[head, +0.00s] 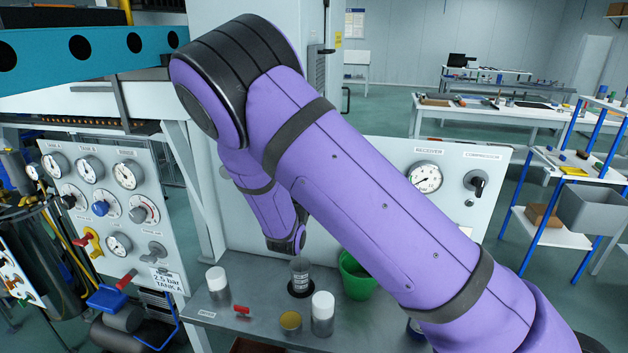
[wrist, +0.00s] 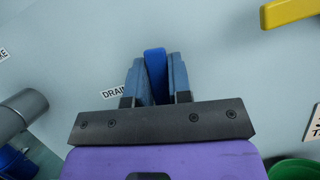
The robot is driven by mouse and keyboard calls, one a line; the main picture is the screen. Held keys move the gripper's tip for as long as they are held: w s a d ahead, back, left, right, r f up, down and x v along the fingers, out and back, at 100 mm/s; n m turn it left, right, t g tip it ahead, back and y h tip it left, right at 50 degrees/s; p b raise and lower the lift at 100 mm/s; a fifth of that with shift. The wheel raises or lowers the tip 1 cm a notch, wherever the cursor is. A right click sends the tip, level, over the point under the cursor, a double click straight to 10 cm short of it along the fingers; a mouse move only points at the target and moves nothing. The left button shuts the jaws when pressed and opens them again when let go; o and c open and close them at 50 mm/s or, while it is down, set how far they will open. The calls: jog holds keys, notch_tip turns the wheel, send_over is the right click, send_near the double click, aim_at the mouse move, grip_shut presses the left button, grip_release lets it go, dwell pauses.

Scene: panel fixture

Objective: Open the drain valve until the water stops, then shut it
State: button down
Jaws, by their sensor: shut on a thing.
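The blue drain valve lever (wrist: 155,72) stands between the two fingers of my gripper (wrist: 156,80) in the wrist view, and the gripper is shut on it. The DRAIN label (wrist: 113,92) on the pale panel is partly hidden behind the left finger. A grey pipe end (wrist: 24,112) shows at the left edge, above something blue (wrist: 14,163). I see no running water in either view. In the head view my purple arm hides the valve and the gripper. The receiver gauge (head: 425,178) shows on the panel right of the arm.
A yellow handle (wrist: 290,12) is at the upper right of the wrist view. A gauge panel (head: 110,195) is at left, a compressor switch (head: 476,184) at right.

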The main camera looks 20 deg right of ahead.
jog(key=shift+w+a+n+t+y, duration=0.15)
jog(key=shift+a+n+t+y, duration=0.15)
jog(key=shift+n, duration=0.4)
jog(key=shift+w+a+n+t+y, duration=0.1)
jog(key=shift+a+n+y, duration=0.1)
jog(key=shift+n+y, duration=0.35)
jog(key=shift+n, duration=0.35)
jog(key=c, duration=1)
grip_release()
jog(key=shift+c, duration=0.2)
jog(key=v, duration=1.1)
jog(key=shift+w, duration=0.1)
